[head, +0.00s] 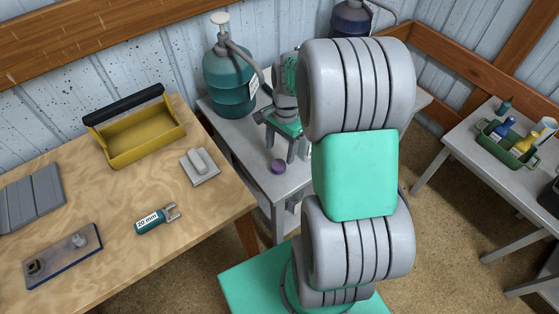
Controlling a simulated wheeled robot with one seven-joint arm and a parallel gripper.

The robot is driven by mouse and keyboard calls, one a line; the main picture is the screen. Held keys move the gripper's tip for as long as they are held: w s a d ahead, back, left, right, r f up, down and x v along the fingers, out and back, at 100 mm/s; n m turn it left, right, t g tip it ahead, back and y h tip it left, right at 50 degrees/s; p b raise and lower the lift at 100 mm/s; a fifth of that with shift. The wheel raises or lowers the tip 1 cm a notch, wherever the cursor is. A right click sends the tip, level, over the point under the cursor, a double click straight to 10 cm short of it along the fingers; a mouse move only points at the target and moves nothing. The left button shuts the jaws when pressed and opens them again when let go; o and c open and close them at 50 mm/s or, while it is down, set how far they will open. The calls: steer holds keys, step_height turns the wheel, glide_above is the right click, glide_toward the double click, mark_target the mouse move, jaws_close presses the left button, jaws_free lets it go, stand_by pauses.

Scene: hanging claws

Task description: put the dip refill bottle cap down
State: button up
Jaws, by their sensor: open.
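A small purple cap (278,167) lies on the grey table (222,122), near its front edge. My gripper (281,149) points down just above and behind the cap, with its fingers apart. The cap shows clear of the fingers in this view; whether they touch it I cannot tell. A dark blue bottle (350,20) stands at the back, partly hidden by my arm. A large teal pump bottle (229,85) with a white top stands on the grey table to the left of my gripper.
The wooden table (110,205) at left holds a yellow open tray (142,131), a grey block on a plate (200,166), a teal tool marked 20 mm (155,221) and a blue-edged plate (62,258). A green caddy of bottles (508,140) sits on the right bench. My arm hides much of the middle.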

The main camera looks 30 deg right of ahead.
mark_target(281, 162)
steer(key=s+a+r+n+t, duration=0.2)
steer(key=s+a+r+n, duration=0.2)
steer(key=r+n, duration=0.3)
steer(key=s+a+r+n+t+h, duration=0.1)
steer(key=s+a+r+n+t, duration=0.1)
steer(key=s+a+r+n, duration=0.2)
step_height(281, 162, up, 3)
steer(key=a+n, duration=0.3)
steer(key=shift+s, duration=0.2)
steer(key=shift+d+f, duration=0.1)
